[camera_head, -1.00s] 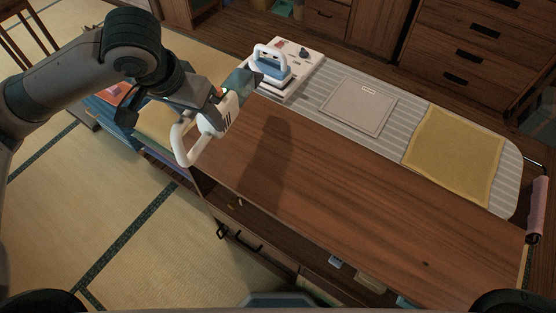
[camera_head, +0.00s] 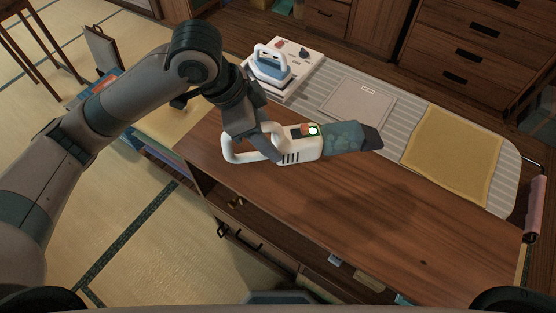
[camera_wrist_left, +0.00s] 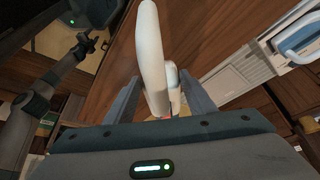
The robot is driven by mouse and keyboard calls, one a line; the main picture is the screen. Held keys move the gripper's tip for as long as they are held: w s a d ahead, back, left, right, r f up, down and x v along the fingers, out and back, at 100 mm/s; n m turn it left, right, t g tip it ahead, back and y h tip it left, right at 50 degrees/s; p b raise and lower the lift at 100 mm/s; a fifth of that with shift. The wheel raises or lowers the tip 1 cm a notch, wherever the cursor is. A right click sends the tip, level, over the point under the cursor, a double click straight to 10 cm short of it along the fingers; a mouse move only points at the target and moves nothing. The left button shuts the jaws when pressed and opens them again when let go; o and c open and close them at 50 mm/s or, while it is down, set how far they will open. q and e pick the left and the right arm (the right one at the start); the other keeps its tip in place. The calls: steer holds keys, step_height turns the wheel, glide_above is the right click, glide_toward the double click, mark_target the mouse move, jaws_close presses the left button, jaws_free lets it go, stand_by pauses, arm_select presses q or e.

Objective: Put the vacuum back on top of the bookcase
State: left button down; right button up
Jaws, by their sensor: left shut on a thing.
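The handheld vacuum (camera_head: 300,144) has a white body and loop handle, a small green light and a blue-grey front end with a dark tip. It points right in the head view. My left gripper (camera_head: 262,140) is shut on its handle. The white handle (camera_wrist_left: 153,60) also shows between the fingers in the left wrist view. The vacuum hangs above the wooden top of the bookcase (camera_head: 300,205), with its shadow on the bare wood apart from it. My right arm appears dark at the left of the left wrist view; its gripper (camera_wrist_left: 84,45) is too small to read.
A striped mat (camera_head: 313,92) holds a grey square panel (camera_head: 357,105) and a yellow cloth (camera_head: 453,155). A pink roll (camera_head: 537,208) is at the right end. The front wood is clear.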

arm_select(q)
steer(key=w+a+f+p, duration=0.3)
steer(key=a+f, duration=0.4)
steer(key=a, duration=0.4)
steer(key=shift+w+a, duration=0.15)
steer(key=shift+f, duration=0.1)
step_height(320, 180, down, 3)
steer(key=shift+f+p, duration=0.15)
steer(key=shift+p, duration=0.6)
steer(key=shift+f, duration=0.2)
steer(key=shift+f, duration=0.1)
